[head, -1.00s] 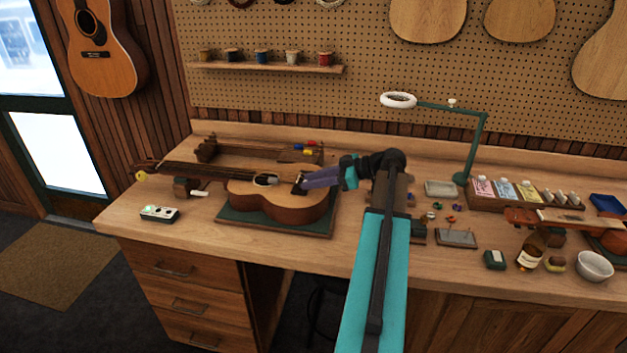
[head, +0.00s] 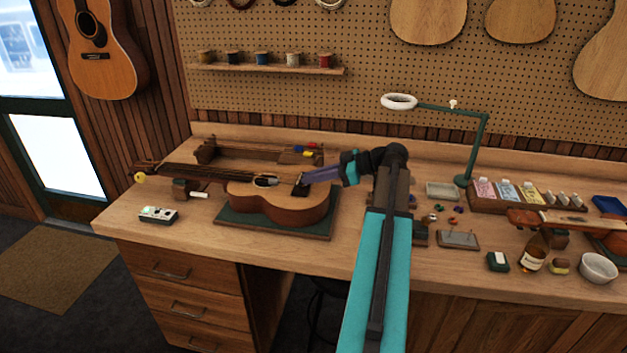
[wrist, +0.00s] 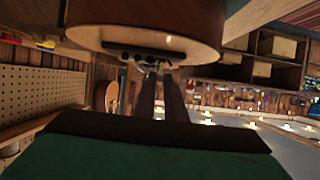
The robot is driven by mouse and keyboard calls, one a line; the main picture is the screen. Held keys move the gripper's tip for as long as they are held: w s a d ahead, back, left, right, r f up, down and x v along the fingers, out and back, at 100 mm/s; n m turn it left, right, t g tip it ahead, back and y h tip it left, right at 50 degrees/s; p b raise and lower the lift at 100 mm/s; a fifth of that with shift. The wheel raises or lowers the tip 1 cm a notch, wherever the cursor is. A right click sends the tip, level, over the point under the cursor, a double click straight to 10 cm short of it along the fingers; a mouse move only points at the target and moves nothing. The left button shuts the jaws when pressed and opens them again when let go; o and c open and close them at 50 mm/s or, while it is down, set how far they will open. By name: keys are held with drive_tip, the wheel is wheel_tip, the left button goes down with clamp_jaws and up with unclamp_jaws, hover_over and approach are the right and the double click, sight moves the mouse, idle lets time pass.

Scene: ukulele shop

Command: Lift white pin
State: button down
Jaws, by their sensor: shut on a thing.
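The ukulele (head: 285,208) lies on a dark green mat (head: 233,227) on the workbench, neck to the left. Its dark bridge (head: 300,184) is near the right end of the body. My gripper (head: 308,180) reaches in from the right, fingertips at the bridge. In the wrist view, my gripper (wrist: 159,72) has its long dark fingers close together, tips by the bridge (wrist: 140,54) and its row of small dark pins. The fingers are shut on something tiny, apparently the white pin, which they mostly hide.
A lamp with a white ring (head: 398,101) stands behind my arm. To the right are a tray of small packets (head: 508,191), a bottle (head: 536,250) and a white bowl (head: 597,267).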

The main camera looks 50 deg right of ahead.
drive_tip(key=shift+d+r, duration=0.1)
drive_tip(key=shift+r, duration=0.1)
drive_tip(key=c, duration=1.8)
unclamp_jaws()
drive_tip(key=shift+s, duration=0.1)
drive_tip(key=b+v, duration=0.3)
drive_tip(key=v, duration=1)
drive_tip(key=shift+s+d+r, duration=0.1)
drive_tip(key=shift+s+d, duration=0.05)
drive_tip(key=shift+s, duration=0.15)
drive_tip(key=shift+r, duration=0.1)
